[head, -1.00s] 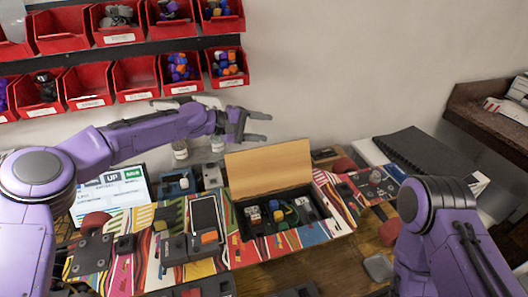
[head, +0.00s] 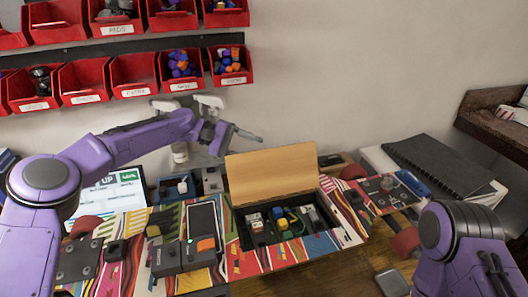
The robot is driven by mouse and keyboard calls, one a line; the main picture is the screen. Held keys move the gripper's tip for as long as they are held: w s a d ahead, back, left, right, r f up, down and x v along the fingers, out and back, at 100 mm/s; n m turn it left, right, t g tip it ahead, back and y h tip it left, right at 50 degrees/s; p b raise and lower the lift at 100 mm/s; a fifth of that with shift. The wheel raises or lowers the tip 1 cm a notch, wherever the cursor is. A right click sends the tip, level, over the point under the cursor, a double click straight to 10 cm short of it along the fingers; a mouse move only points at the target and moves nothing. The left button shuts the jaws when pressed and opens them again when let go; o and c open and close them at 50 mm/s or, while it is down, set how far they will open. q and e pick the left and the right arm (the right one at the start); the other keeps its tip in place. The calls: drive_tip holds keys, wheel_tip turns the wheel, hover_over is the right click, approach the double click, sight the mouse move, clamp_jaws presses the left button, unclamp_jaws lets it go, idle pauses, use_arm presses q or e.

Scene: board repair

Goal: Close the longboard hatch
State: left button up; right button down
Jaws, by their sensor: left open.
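The longboard (head: 343,228) lies across the bench with a colourful striped deck. Its hatch (head: 272,173), a light wooden panel, stands open and roughly upright along the back edge of a dark compartment (head: 243,238). Inside the compartment are small electronic parts and wires. My left gripper (head: 246,137) is open and empty, just above and behind the hatch's upper left corner, and appears apart from it. One finger partly hides the other. My right arm shows at the lower right, but its gripper is out of view.
Red bins (head: 133,75) with small parts hang on the wall above my left arm. A tablet screen (head: 112,193) stands behind the board at left. A black binder (head: 437,163) lies at back right. The air above the compartment is clear.

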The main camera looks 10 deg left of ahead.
sight(266, 152)
use_arm(q)
drive_tip(key=x, duration=0.4)
drive_tip(key=shift+d, duration=0.2)
clamp_jaws()
drive_tip(key=shift+s+r, duration=0.1)
drive_tip(key=shift+s, duration=0.05)
drive_tip(key=shift+s+d+r+m+t+y, duration=0.3)
drive_tip(key=shift+s+r+m+t, duration=0.1)
drive_tip(key=shift+s+m, duration=0.15)
drive_tip(key=shift+s+d+r+m+t, duration=0.1)
drive_tip(key=shift+s+r+m+t, duration=0.05)
drive_tip(key=shift+s+m, duration=0.15)
drive_tip(key=shift+s+d+r+m+t, duration=0.1)
drive_tip(key=shift+s+r+m+t, duration=0.05)
drive_tip(key=shift+s, duration=0.25)
drive_tip(key=shift+s+d+r+m+t+y+b, duration=0.15)
drive_tip(key=shift+s+d+m+t+y+b, duration=0.2)
drive_tip(key=shift+s, duration=0.3)
drive_tip(key=shift+s+d+r+m+t+y+b, duration=0.1)
drive_tip(key=shift+s+d+r+m+t+b, duration=0.15)
drive_tip(key=shift+s+m+b, duration=0.3)
drive_tip(key=shift+s+d+r+m+t+y+b, duration=0.1)
drive_tip(key=shift+s+d+m+t+y+b, duration=0.3)
drive_tip(key=shift+s, duration=0.35)
drive_tip(key=shift+a, duration=0.1)
